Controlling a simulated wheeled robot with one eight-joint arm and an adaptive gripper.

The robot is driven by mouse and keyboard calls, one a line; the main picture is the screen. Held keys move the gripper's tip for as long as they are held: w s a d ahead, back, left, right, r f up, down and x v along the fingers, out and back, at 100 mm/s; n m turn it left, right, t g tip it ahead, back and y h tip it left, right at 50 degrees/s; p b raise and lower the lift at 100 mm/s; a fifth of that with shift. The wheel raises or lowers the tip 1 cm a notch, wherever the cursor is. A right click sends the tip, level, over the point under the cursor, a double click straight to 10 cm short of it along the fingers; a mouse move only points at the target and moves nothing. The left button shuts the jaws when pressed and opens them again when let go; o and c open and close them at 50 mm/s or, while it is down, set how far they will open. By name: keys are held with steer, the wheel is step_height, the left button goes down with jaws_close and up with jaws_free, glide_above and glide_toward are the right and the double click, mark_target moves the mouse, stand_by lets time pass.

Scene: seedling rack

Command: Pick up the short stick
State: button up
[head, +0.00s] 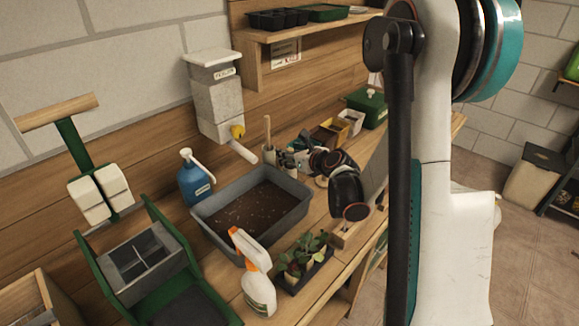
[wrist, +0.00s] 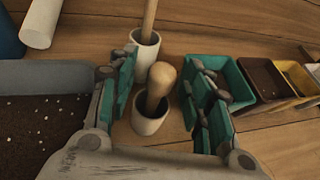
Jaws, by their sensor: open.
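In the wrist view a short wooden stick with a thick rounded head (wrist: 161,78) stands in a small white cup (wrist: 150,124), leaning slightly. Behind it a longer, thinner wooden stick (wrist: 149,20) stands in a second white cup (wrist: 143,52). My gripper (wrist: 162,66) is open, with one finger on each side of the short stick and a gap visible on both sides. In the head view my gripper (head: 298,150) is over the bench by the long stick (head: 267,130); the short stick cannot be made out there.
A grey soil tray (head: 213,222) lies left of the cups, with a blue jug (head: 193,182) behind it. Green, brown and yellow bins (wrist: 258,84) stand close on the right. A spray bottle (head: 257,279) and seedling tray (head: 318,268) stand nearer the front edge.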

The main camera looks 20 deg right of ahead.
steer(key=shift+w+f, duration=0.15)
steer(key=shift+w, duration=0.25)
steer(key=c, duration=1)
